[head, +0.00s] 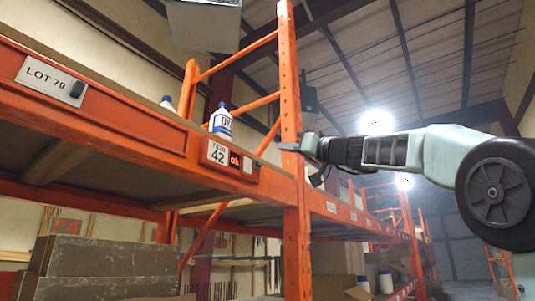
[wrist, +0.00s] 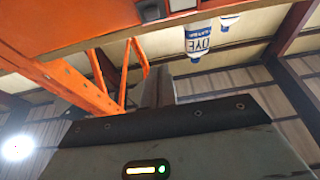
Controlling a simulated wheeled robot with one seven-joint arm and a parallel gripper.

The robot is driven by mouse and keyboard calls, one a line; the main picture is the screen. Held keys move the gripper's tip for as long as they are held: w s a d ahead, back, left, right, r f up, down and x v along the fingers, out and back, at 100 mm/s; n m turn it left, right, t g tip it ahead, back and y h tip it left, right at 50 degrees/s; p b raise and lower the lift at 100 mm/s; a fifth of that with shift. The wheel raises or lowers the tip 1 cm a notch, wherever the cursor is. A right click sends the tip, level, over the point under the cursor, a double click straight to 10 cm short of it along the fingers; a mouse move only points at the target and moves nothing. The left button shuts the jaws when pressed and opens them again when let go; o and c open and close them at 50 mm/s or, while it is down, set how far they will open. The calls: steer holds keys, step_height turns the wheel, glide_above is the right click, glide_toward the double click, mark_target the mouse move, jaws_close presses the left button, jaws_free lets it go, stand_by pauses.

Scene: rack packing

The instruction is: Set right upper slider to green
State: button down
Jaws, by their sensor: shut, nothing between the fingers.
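On the upper orange beam, a white plate reading 7420 42 (head: 217,152) has a red-lit window (head: 235,159) and a small dark knob (head: 248,165) at its right. Farther left, a grey plate reading LOT 79 (head: 47,80) has a dark slider (head: 76,90) at its right. My gripper (head: 290,147) is shut beside the orange post, to the right of the red-lit plate and a little higher, apart from it. Its fingertips are small and partly merge with the post.
An orange post (head: 291,90) stands by my gripper. White and blue bottles (head: 221,122) stand on the shelf, upside down in the wrist view (wrist: 198,38). A dark grey panel (wrist: 180,145) with a yellow-green lit window fills the wrist view's bottom. Boxes (head: 100,258) sit below.

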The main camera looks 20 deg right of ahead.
step_height(320, 180, up, 3)
steer(key=p, duration=0.5)
glide_above(258, 169)
steer(key=s+d, duration=0.2)
steer(key=s, duration=0.1)
steer(key=shift+a+f+p, duration=0.15)
steer(key=shift+f+p, duration=0.05)
steer(key=shift+f, duration=0.95)
steer(key=shift+a+f+p, duration=0.1)
steer(key=shift+f+p, duration=0.05)
steer(key=shift+f, duration=0.95)
step_height(258, 169, down, 4)
steer(key=b, duration=0.6)
